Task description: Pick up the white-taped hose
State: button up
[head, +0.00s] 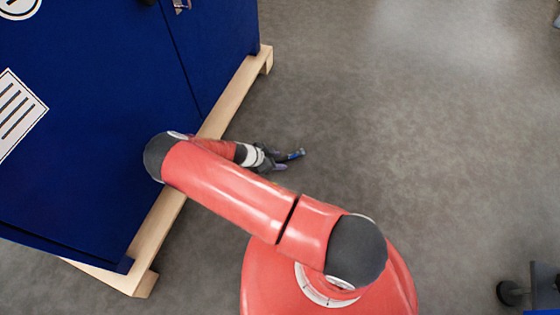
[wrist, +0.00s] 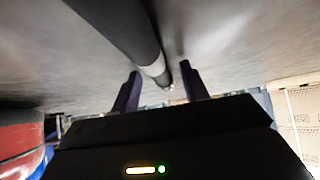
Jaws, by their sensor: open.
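The white-taped hose (wrist: 123,29) is a dark tube in the wrist view, running from the top left down to between my fingers. A pale tape band (wrist: 151,68) circles it near its lower end. My gripper (wrist: 160,70) is open, with one dark purple finger on each side of the hose's end in the picture. A gap shows beside each finger, and I cannot tell how deep the hose sits between them. In the head view my gripper (head: 288,160) is small, over the grey floor just right of the pallet, and I cannot make out the hose there.
A blue cabinet (head: 90,110) on a wooden pallet (head: 232,98) fills the left of the head view, close to my arm. A dark wheeled object (head: 540,290) is at the lower right. The grey floor (head: 430,130) between is clear.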

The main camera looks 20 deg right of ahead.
grip_shut()
jog(key=shift+r, duration=0.1)
dwell(0.3)
notch_tip(320, 180, up, 20)
jog(key=p, duration=0.3)
dwell(0.4)
